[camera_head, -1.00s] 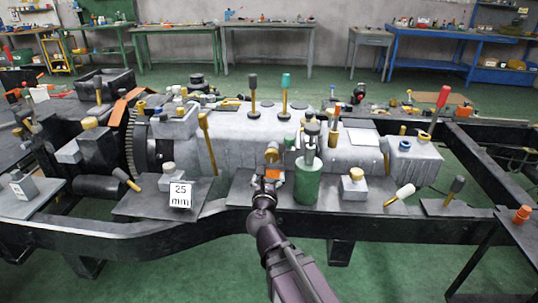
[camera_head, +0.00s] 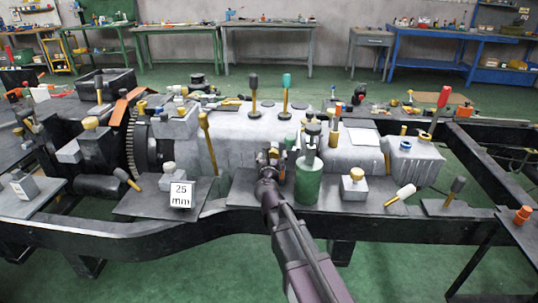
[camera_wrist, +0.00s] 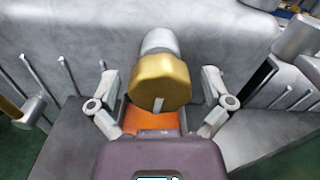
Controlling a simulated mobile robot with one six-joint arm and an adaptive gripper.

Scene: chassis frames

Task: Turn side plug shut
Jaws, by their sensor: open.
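The side plug (camera_wrist: 158,82) is a gold round knob with a pale mark near its lower edge, on a silver stub from the grey housing. My gripper (camera_wrist: 160,92) is open, with one finger on each side of the knob. Gaps show between the fingers and the knob, and I cannot tell how far the fingertips reach along it. In the head view my gripper (camera_head: 269,164) is at the front of the housing (camera_head: 235,135) and largely hides the plug.
A green cylinder (camera_head: 307,182) with a dark top stands close right of my gripper. Right of it is a grey block with a gold knob (camera_head: 354,176). A block marked 25 mm (camera_head: 180,195) stands left. An orange patch (camera_wrist: 150,119) lies below the plug.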

